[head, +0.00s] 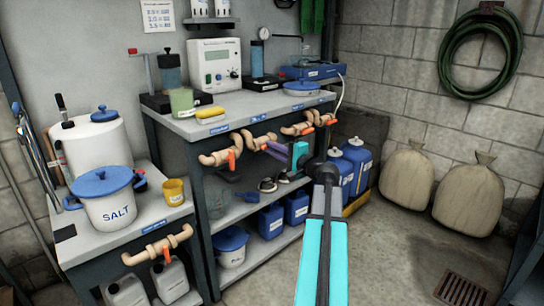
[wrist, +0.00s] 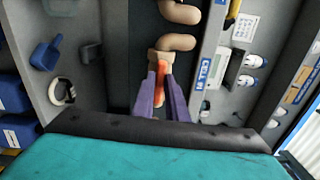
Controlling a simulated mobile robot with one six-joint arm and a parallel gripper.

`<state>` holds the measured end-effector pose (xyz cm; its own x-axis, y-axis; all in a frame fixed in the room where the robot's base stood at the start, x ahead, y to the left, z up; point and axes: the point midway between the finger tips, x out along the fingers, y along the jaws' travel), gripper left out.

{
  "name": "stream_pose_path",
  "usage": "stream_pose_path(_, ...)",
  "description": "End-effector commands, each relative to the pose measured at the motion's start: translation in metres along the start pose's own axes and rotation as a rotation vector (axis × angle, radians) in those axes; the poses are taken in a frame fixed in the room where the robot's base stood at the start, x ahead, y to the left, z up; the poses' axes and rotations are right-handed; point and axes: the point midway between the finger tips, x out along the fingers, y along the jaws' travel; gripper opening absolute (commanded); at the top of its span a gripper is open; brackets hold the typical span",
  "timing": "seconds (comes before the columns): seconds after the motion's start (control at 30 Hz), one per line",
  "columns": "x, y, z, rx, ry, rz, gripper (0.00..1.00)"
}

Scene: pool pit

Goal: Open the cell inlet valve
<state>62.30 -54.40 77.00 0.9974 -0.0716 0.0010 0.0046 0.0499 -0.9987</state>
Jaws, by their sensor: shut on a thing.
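The cell inlet valve shows in the wrist view as a beige pipe fitting (wrist: 160,57) with an orange handle (wrist: 160,74), beside a blue label reading "CELL IN" (wrist: 205,72). My gripper (wrist: 162,88) has its two purple fingers on either side of the handle, closed on it. The fingers hide part of the handle. In the head view my gripper (head: 274,149) reaches from the right to the beige pipework (head: 250,138) under the bench's front edge. The handle's turn angle is hard to judge.
Similar orange-handled valves sit close by: one to the left (head: 232,160), one to the right (head: 307,130), and one on the lower bench (head: 167,255). Blue jugs (head: 356,160) stand right of the bench. The floor in front is clear.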

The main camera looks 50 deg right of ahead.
Motion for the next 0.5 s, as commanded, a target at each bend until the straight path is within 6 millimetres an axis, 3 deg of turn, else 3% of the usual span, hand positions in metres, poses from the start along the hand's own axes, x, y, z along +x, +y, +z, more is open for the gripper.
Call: stream_pose_path(0.5, 0.0017, -0.0015, 0.0011, -0.067, -0.003, -0.002, 0.0)
